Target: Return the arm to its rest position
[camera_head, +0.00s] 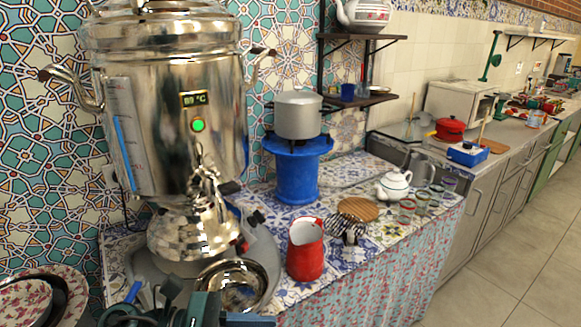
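Dark teal parts of my arm (205,308) show at the bottom edge, left of the middle, in front of the samovar's base. They are cut off by the frame, and I cannot make out clear fingertips or whether the gripper is open or shut. No right gripper can be picked out. The large silver samovar (175,120) stands at the left with a lit display reading about 89 °C and a green light. A shiny metal bowl (232,285) sits below its tap, just behind my arm parts.
A red pitcher (306,250) stands right of the bowl. A silver pot (298,115) rests on a blue stand (296,170). A white teapot (393,186) and several glasses stand at the counter's right. Patterned plates (28,300) are at bottom left. Floor (520,260) at right is clear.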

